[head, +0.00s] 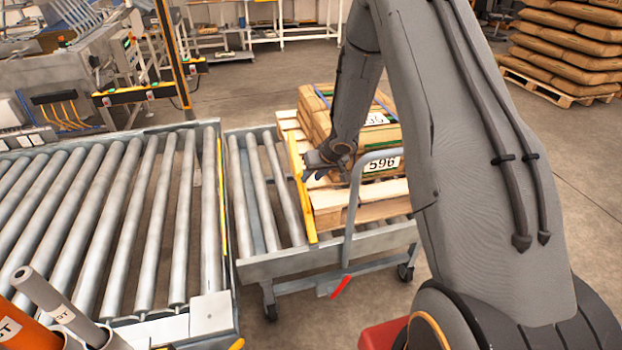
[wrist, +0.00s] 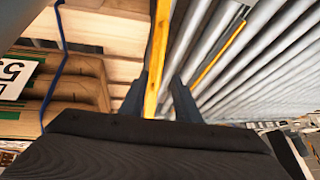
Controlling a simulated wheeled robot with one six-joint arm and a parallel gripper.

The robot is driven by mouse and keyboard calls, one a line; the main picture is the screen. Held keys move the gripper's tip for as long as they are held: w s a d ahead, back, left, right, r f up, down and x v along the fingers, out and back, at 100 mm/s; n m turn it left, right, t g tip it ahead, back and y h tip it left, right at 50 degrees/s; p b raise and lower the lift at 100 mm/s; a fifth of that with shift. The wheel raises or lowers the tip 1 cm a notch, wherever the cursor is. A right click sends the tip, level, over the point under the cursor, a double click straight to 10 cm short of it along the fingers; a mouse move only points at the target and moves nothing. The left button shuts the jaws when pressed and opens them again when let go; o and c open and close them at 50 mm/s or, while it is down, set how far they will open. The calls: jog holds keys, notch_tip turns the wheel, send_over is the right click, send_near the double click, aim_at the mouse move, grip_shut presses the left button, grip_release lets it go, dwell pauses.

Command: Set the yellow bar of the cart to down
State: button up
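The cart (head: 262,268) is a wheeled frame with rollers and a grey handle. Its yellow bar (head: 304,205) runs along the left edge of the pallet and appears to stand above the rollers. My gripper (head: 312,168) is at the upper part of the bar's length. In the wrist view the yellow bar (wrist: 157,50) passes between the two fingers of my gripper (wrist: 160,98). The fingers look apart, with a narrow gap on each side of the bar. The lower end of the bar in that view is hidden behind my gripper's body.
A wooden pallet (head: 335,210) on the cart carries brown sacks (head: 318,112) with a 596 label. A roller conveyor (head: 120,215) lies left of the cart, close to it. A red pedal (head: 341,287) is low at the cart's front. Stacked sacks (head: 570,45) stand far right.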

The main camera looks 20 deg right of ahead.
jog(key=c, duration=0.4)
jog(key=shift+s+a+r+m, duration=0.1)
jog(key=shift+s+a+m, duration=0.15)
jog(key=shift+m, duration=0.15)
jog(key=c, duration=0.3)
jog(key=m+b, duration=0.1)
jog(key=m, duration=0.1)
jog(key=s+a+r+m+t+b, duration=0.1)
jog(key=m, duration=0.1)
jog(key=s+a+r+m+b, duration=0.1)
jog(key=m, duration=0.1)
jog(key=shift+s+m+t+y, duration=0.2)
jog(key=shift+m+t+y, duration=0.2)
grip_shut()
jog(key=s+d+r+m+t+h+b, duration=0.2)
jog(key=s+r+m+b, duration=0.1)
jog(key=m, duration=0.6)
jog(key=p, duration=0.4)
send_near(302, 174)
jog(key=shift+m+t, duration=0.3)
jog(key=shift+m, duration=0.1)
jog(key=x, duration=0.6)
jog(key=shift+s+f, duration=0.15)
jog(key=shift+f, duration=0.05)
